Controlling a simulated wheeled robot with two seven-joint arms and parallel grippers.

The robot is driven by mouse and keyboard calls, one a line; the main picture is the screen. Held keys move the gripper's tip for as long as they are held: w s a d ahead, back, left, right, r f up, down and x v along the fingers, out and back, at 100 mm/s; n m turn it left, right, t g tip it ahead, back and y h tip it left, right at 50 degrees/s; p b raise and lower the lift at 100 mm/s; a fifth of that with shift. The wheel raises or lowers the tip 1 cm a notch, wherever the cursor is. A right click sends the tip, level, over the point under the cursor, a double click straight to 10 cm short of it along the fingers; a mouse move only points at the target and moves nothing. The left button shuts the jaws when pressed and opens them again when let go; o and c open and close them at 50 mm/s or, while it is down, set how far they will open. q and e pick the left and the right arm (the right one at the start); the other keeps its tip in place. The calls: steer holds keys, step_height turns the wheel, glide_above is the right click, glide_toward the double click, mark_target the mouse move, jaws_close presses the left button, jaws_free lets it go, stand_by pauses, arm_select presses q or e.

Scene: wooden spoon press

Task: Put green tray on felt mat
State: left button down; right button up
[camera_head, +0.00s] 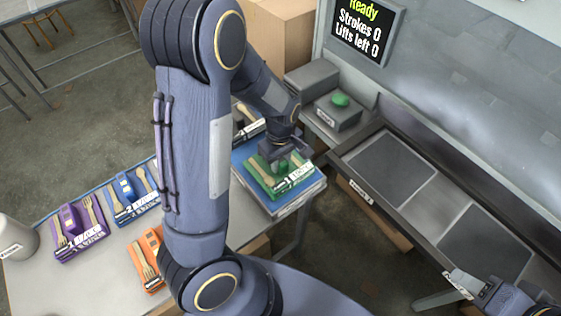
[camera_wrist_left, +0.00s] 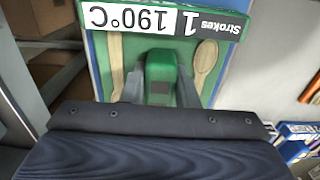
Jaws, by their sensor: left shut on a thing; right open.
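The green tray (camera_head: 285,183) holds wooden cutlery and a white label reading 1. It sits on or just above a blue flat surface (camera_head: 244,157) atop a stack at the table's right end; I cannot tell whether they touch. My left gripper (camera_head: 284,156) is shut on the tray's green raised handle. In the left wrist view the green tray (camera_wrist_left: 215,85) shows its handle (camera_wrist_left: 160,75) between my fingers. Two dark grey pads (camera_head: 390,167) lie on the right bench; I cannot tell which surface is the felt mat. My right gripper (camera_head: 488,293) is open at the lower right.
Purple (camera_head: 80,232), blue (camera_head: 130,203) and orange (camera_head: 150,262) trays stand on the white table (camera_head: 90,280), with a white cup (camera_head: 16,238) at left. A grey box with a green button (camera_head: 340,100) stands behind. The screen (camera_head: 366,28) reads Ready. My left arm hides mid-table.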

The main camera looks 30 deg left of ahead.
arm_select(q)
steer(key=shift+f, duration=0.35)
steer(key=shift+f, duration=0.2)
steer(key=c, duration=1.1)
jaws_free()
steer(key=shift+r, duration=0.1)
